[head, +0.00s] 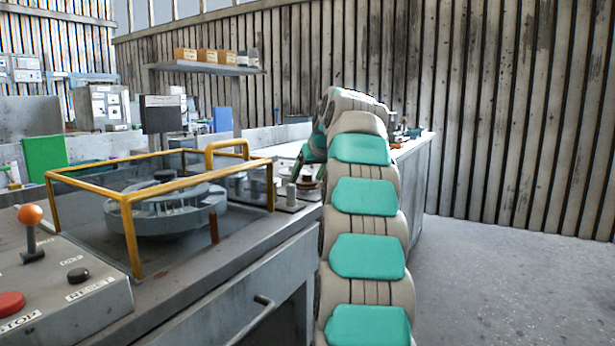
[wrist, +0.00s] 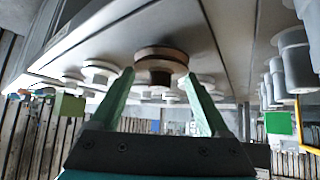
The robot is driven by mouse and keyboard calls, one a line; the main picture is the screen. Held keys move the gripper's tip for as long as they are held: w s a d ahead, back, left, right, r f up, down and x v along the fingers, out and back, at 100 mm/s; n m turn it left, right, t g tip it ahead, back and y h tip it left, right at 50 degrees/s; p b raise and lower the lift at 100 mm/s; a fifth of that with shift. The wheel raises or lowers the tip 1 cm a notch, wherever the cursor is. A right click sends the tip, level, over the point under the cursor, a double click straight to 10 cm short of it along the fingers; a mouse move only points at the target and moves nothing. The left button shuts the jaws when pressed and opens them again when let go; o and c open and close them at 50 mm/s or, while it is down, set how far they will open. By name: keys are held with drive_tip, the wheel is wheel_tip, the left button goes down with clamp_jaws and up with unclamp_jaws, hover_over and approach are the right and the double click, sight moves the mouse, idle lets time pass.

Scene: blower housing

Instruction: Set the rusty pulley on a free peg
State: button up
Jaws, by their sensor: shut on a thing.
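In the wrist view the rusty pulley (wrist: 160,66), a brown grooved wheel, sits between the green fingertips of my gripper (wrist: 160,76), which is shut on it. The pulley is close to a pale surface; I cannot tell whether it touches it or a peg. In the head view my gripper (head: 312,168) is low over the bench beyond the yellow-framed case, partly hidden by my arm. A grey upright peg-like post (head: 291,194) stands just left of it. Several grey stepped posts (wrist: 294,62) line the right of the wrist view.
Several pale wheel-shaped parts (wrist: 99,72) stand beyond the pulley in the wrist view. The yellow-framed clear case (head: 130,222) over a round housing (head: 165,210) stands left of my arm. A control panel (head: 60,290) is at front left. Open floor (head: 510,285) lies right.

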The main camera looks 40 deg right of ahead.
drive_tip(key=shift+f+b, duration=0.35)
drive_tip(key=shift+f, duration=0.15)
idle(0.4)
drive_tip(key=o, duration=1.3)
drive_tip(key=shift+r+p, duration=1.1)
drive_tip(key=shift+r, duration=0.15)
